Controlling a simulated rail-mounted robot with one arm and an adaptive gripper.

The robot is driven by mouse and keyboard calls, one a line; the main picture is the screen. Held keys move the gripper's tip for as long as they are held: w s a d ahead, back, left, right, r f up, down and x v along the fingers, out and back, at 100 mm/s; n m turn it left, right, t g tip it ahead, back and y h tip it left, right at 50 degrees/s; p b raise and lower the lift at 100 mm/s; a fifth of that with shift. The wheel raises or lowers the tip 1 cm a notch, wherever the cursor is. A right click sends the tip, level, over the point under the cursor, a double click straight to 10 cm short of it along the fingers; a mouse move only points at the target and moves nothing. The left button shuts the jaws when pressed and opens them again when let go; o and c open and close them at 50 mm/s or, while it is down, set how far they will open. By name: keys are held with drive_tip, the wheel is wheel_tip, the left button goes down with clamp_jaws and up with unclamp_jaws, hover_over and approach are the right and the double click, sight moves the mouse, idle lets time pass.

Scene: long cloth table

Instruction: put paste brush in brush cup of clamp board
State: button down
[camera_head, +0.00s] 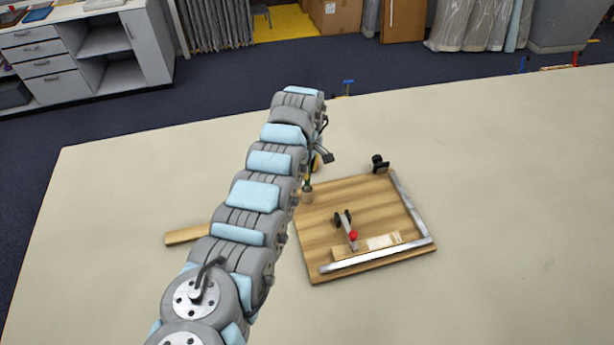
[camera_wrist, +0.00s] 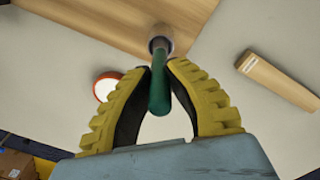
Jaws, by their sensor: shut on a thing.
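The clamp board (camera_head: 325,215) is a wooden board with a metal fence on two sides, lying on the table right of my arm. Its small wooden brush cup (camera_head: 307,196) stands at the board's left edge; in the wrist view the cup (camera_wrist: 161,44) shows as a dark round opening. My gripper (camera_wrist: 160,72) is shut on the green handle of the paste brush (camera_wrist: 160,95). In the head view my arm partly hides the gripper, above the cup. The brush's far end lines up with the cup mouth; I cannot tell how deep it is inside.
A loose wooden strip (camera_head: 187,235) lies left of my arm; it also shows in the wrist view (camera_wrist: 277,81). A white disc with an orange rim (camera_wrist: 106,86) is beside the gripper. A toggle clamp with a red tip (camera_head: 353,236) stands on the board.

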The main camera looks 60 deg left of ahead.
sight(307, 185)
drive_tip(key=shift+f, duration=1.55)
drive_tip(key=c, duration=1.2)
unclamp_jaws()
drive_tip(key=shift+f, duration=0.1)
drive_tip(key=shift+o, duration=0.2)
drive_tip(key=shift+r+b, duration=0.9)
drive_tip(key=shift+r, duration=5.25)
